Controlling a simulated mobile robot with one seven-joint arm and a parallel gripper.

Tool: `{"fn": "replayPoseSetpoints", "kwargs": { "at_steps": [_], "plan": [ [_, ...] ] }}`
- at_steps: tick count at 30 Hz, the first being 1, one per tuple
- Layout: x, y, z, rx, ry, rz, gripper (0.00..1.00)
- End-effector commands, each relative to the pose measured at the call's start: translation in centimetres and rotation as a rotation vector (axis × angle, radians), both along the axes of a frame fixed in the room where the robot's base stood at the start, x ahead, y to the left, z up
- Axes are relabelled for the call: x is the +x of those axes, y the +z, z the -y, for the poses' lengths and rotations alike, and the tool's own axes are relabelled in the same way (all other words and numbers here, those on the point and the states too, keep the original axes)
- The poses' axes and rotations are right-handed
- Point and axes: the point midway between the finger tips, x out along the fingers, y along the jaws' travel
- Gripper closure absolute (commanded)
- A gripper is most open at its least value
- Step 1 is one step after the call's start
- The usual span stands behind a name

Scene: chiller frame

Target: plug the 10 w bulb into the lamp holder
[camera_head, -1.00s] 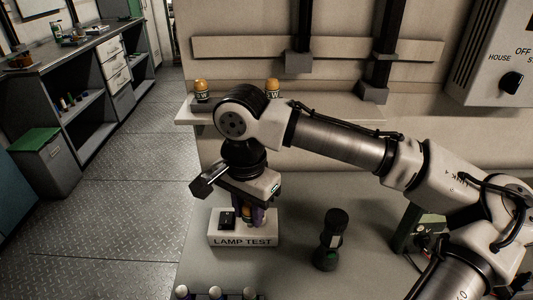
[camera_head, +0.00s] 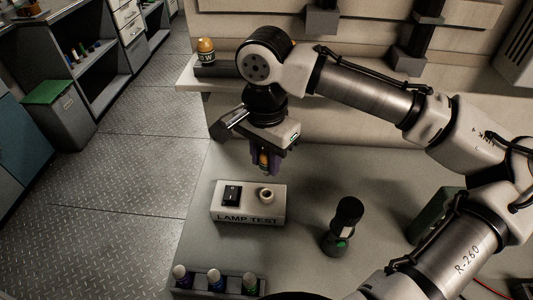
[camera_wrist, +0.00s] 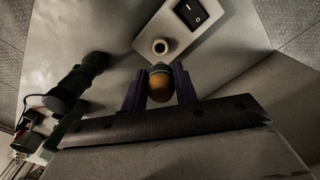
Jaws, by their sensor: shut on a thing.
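My gripper (camera_head: 265,163) is shut on an amber-topped bulb (camera_wrist: 161,84), held between its two purple fingers. The label on this bulb cannot be read. The white box marked LAMP TEST (camera_head: 248,218) stands on the bench below, with a black switch (camera_head: 232,195) and a round pale lamp holder (camera_head: 267,194). The bulb hangs above the lamp holder, with a gap between them in the head view. In the wrist view the lamp holder (camera_wrist: 160,46) shows empty, just beyond the bulb's tip.
Another amber bulb (camera_head: 206,51) stands on the shelf at the back left. A dark torch-like object (camera_head: 343,227) stands right of the box. A rack (camera_head: 214,288) of several small capped items is at the front left. The bench between is clear.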

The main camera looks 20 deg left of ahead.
Motion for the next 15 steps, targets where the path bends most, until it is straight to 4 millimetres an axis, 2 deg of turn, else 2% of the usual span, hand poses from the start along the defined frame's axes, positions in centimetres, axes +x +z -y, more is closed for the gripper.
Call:
{"fn": "replayPoseSetpoints", "kwargs": {
  "at_steps": [1,15],
  "plan": [
    [-0.2,0.2,-0.1,0.000,0.003,-0.001,0.93],
    [-0.2,-4.3,-0.1,0.001,0.001,-0.002,0.93]
  ]
}}
